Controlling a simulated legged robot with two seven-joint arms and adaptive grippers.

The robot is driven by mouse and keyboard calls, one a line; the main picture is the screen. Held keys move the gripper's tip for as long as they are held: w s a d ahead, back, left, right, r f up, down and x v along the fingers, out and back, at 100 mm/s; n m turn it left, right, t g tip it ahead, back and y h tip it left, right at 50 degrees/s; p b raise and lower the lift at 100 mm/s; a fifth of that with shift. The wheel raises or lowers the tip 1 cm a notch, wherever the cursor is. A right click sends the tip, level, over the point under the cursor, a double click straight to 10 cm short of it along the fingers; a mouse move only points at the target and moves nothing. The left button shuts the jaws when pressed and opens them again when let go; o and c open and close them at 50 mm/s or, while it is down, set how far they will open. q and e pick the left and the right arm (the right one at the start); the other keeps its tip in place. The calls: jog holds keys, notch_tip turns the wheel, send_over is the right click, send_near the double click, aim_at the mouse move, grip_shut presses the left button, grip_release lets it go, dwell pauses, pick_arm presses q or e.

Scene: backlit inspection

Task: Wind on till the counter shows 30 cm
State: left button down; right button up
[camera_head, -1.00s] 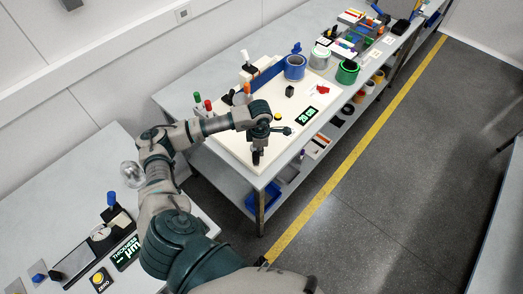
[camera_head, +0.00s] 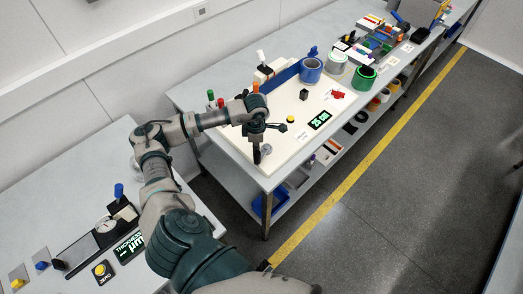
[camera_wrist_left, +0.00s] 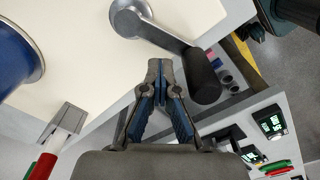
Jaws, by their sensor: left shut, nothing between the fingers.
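The counter (camera_head: 319,120) is a small black display on the white board (camera_head: 290,150); its green digits appear to read 25 cm. In the left wrist view the winding crank has a round silver hub (camera_wrist_left: 129,18), a grey arm and a black handle (camera_wrist_left: 202,76). My left gripper (camera_wrist_left: 160,68) is shut and empty, with its tips beside the crank arm and left of the handle, not around it. In the head view the left gripper (camera_head: 257,155) is over the board's near edge, and the crank is mostly hidden there. My right gripper is out of view.
A yellow button (camera_head: 290,119) and a black block (camera_head: 304,94) are on the board. A thickness gauge (camera_head: 106,226) is on the near-left table.

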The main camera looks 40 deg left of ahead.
pick_arm(q)
jog(key=shift+a, duration=0.2)
jog(key=shift+a+b, duration=0.35)
jog(key=shift+a, duration=0.55)
jog(key=shift+s+a, duration=0.1)
jog(key=shift+a, duration=0.65)
jog(key=shift+a+b, duration=0.55)
jog(key=shift+a, duration=1.15)
jog(key=c, duration=0.8)
grip_release()
jog(key=shift+r, duration=0.1)
